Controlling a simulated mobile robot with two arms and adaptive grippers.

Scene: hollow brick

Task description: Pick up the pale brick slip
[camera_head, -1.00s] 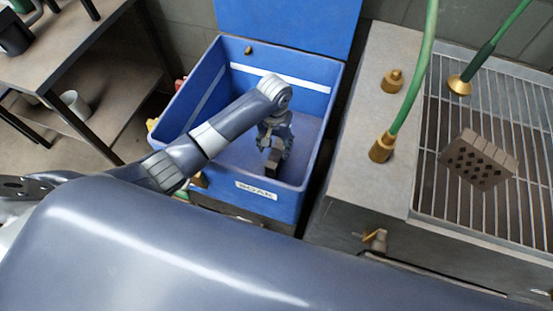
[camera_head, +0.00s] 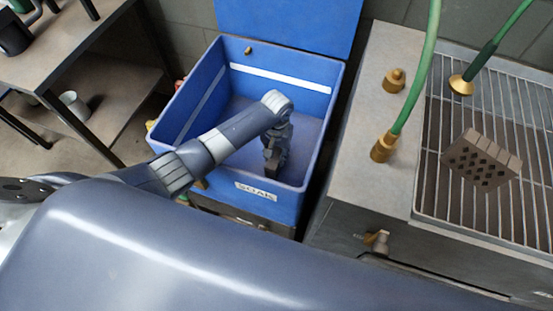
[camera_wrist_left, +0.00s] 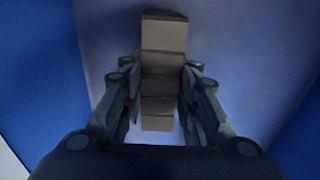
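My left gripper (camera_head: 273,150) reaches down into the blue bin marked SOAK. In the left wrist view, its two fingers (camera_wrist_left: 160,92) lie along both sides of a brown-grey brick piece (camera_wrist_left: 163,60) with several crosswise segments, and look closed on it. The brick piece shows in the head view only as a small dark shape (camera_head: 271,168) under the gripper. I cannot tell its full shape, or whether it is the pale slip. Another brick (camera_head: 481,159), with dark holes and segments, lies on the wire grate at the right. My right gripper is not in view.
The blue bin (camera_head: 319,160) has walls around the gripper and a raised lid behind. At the right are a metal bench (camera_head: 352,160), a wire grate (camera_head: 520,205), green hoses (camera_head: 415,75) and brass fittings. A shelf table (camera_head: 60,65) stands at the left.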

